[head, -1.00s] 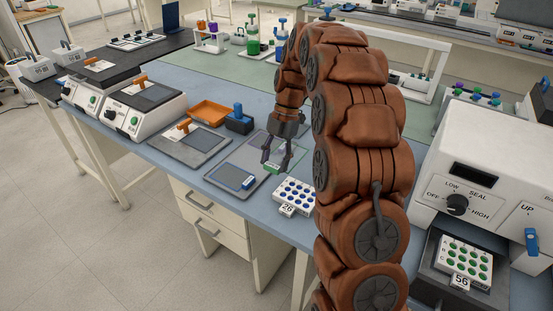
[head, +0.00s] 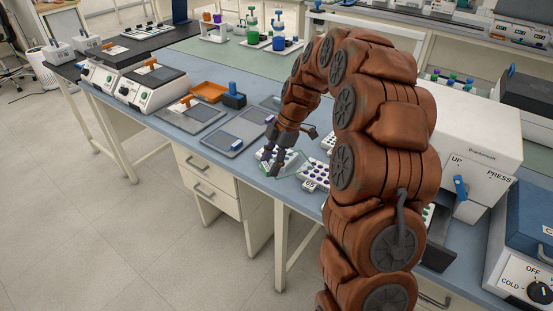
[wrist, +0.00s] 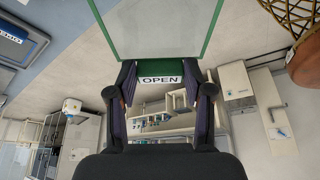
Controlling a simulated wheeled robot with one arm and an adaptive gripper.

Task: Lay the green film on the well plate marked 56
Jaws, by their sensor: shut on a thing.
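My gripper (head: 271,164) is shut on the green film (wrist: 157,30) by its green tab, which reads OPEN in the wrist view. The film is a clear sheet with green edges, extending out beyond the fingers. In the head view it hangs over the front edge area of the bench, near the small white plates. The well plate with green wells (head: 428,214), which bore the mark 56 earlier, is at right, almost wholly hidden behind my arm. Its number is not readable now. The film is well to the left of it.
A plate with purple wells (head: 316,174) and another white plate (head: 290,156) lie close to my gripper. The white press machine (head: 462,135) with a blue lever (head: 460,187) stands at right.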

